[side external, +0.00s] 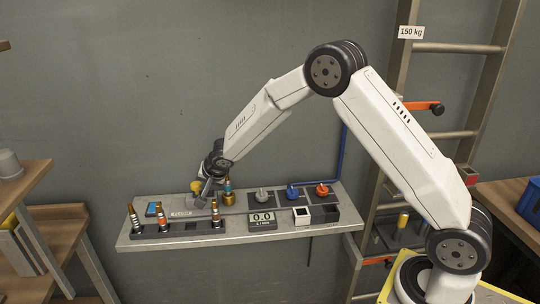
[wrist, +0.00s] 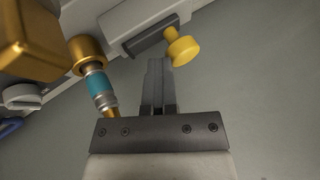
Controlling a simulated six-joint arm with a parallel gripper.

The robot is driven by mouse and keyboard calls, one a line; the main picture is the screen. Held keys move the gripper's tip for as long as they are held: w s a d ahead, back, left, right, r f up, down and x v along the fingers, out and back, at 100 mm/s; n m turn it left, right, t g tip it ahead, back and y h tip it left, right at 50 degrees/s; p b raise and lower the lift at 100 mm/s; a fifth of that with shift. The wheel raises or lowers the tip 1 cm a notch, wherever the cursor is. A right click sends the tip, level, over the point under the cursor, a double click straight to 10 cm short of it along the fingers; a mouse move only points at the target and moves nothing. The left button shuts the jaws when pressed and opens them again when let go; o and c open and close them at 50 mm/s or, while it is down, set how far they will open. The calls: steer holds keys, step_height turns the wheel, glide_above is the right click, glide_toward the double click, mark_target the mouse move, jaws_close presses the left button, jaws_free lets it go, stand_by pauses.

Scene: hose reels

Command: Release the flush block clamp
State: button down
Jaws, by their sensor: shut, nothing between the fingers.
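A yellow knob (wrist: 182,48) sticks out from a dark grey bar (wrist: 152,40) on a pale block in the wrist view. I take this to be the flush block clamp; its locked or free state I cannot tell. The yellow knob (side external: 196,187) also shows at the back left of the shelf in the side view. My gripper (wrist: 157,64) is shut and empty, its tips just below the bar and left of the knob; whether they touch is unclear. A brass fitting with a teal band (wrist: 98,82) stands left of my fingers, its brass socket (wrist: 87,54) above.
A large brass part (wrist: 28,45) fills the wrist view's upper left. Right of the knob is bare wall.

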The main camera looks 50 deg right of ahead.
steer(key=shift+w+a, duration=0.1)
steer(key=shift+a, duration=0.05)
steer(key=shift+r, duration=0.1)
steer(key=shift+r, duration=0.3)
steer(key=d+v, duration=0.1)
steer(key=v, duration=0.8)
steer(key=shift+s+a, duration=0.35)
stand_by(0.4)
steer(key=s+f+n+g, duration=0.1)
steer(key=s+n, duration=0.2)
steer(key=s, duration=0.5)
steer(key=s+f+n+g, duration=0.2)
steer(key=s+n, duration=0.2)
steer(key=s, duration=0.5)
steer(key=s+f+n+g+y, duration=0.1)
steer(key=s+n, duration=0.2)
steer(key=s, duration=0.5)
steer(key=shift+s+f+n+g, duration=0.2)
steer(key=shift+f+n+g, duration=0.05)
steer(key=shift+n+g, duration=0.15)
